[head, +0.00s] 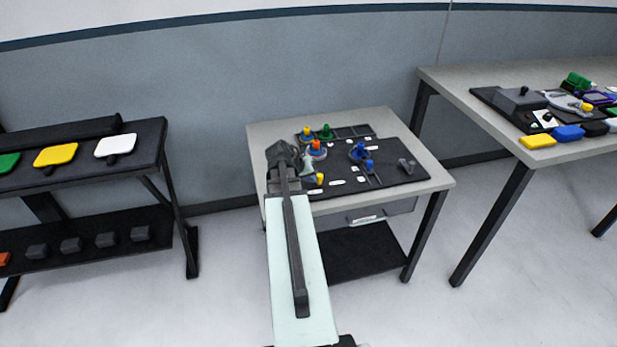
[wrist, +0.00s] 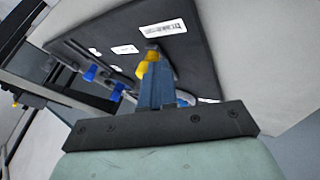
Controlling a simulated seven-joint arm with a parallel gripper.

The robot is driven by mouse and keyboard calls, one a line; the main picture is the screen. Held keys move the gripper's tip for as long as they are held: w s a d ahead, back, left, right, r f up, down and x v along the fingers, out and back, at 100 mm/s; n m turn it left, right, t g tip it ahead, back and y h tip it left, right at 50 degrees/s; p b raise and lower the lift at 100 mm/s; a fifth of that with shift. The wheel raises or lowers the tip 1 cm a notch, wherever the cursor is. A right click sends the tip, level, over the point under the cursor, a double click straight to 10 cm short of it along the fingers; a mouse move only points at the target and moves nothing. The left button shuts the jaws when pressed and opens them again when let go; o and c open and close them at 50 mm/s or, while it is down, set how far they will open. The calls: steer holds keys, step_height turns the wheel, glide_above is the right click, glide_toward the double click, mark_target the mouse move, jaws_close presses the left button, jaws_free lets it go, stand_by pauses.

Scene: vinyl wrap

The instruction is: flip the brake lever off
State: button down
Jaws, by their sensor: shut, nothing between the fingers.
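A black control panel (head: 345,185) lies on the small middle table, carrying several coloured levers and knobs. Two blue levers (head: 369,166) stand near its middle and show at the left in the wrist view (wrist: 91,73). A yellow-topped control (head: 320,179) is at the near left, and an orange-topped one (head: 315,145) is behind it. I cannot tell which is the brake lever, as the labels are unreadable. My gripper (wrist: 156,65) is shut and empty, its tips close to or touching the yellow control (wrist: 145,69). The fingers partly hide that control, so contact is unclear.
A dark grey lever (head: 406,166) stands at the panel's right. A black tray with a green knob (head: 326,132) is behind the panel. A table at the right (head: 480,75) holds other devices. A dark rack (head: 80,160) with coloured pads stands at the left.

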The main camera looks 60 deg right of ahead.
steer(key=shift+s+d, duration=0.25)
steer(key=shift+s, duration=0.5)
steer(key=shift+s+d, duration=0.55)
steer(key=shift+s, duration=0.3)
steer(key=shift+s+d, duration=0.75)
steer(key=shift+d, duration=0.2)
steer(key=shift+s+d, duration=0.25)
steer(key=shift+d, duration=0.2)
steer(key=shift+s+d, duration=0.2)
steer(key=shift+d, duration=0.25)
steer(key=shift+d, duration=0.1)
steer(key=v, duration=1.4)
steer(key=shift+s, duration=0.1)
